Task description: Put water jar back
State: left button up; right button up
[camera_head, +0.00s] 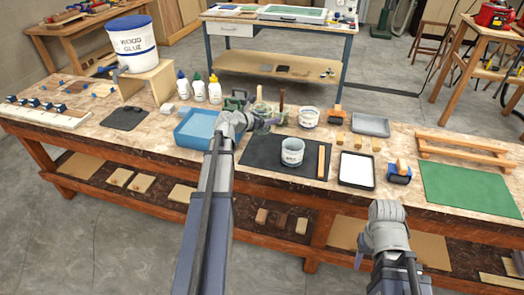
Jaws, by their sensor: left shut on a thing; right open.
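My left gripper (266,122) is over the back of the dark mat, just beyond the blue tray. It is shut on what looks like a clear jar (262,108), partly hidden by the gripper; I cannot tell whether its base touches the bench. My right gripper (388,210) is low in front of the bench's front edge. It is open and empty, its fingers hard to make out. A labelled tub (292,158) stands upright on the dark mat (262,152), and another labelled tub (309,121) stands behind it.
A blue tray (188,137) lies left of the mat. Several glue bottles (214,92) stand behind it. A white-filled tray (357,168), a blue-based tool (399,174) and a green mat (470,188) are to the right.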

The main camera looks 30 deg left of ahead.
pick_arm(q)
jog(key=shift+s+a+r+y, duration=0.1)
jog(key=shift+s+a+y, duration=0.05)
jog(key=shift+s+y, duration=0.15)
notch_tip(320, 180, down, 6)
jog(key=b, duration=0.6)
jog(key=shift+f, duration=0.25)
notch_tip(320, 180, down, 4)
jog(key=b, duration=0.4)
jog(key=shift+r, duration=0.25)
jog(key=o, duration=1.5)
jog(key=shift+o, duration=0.2)
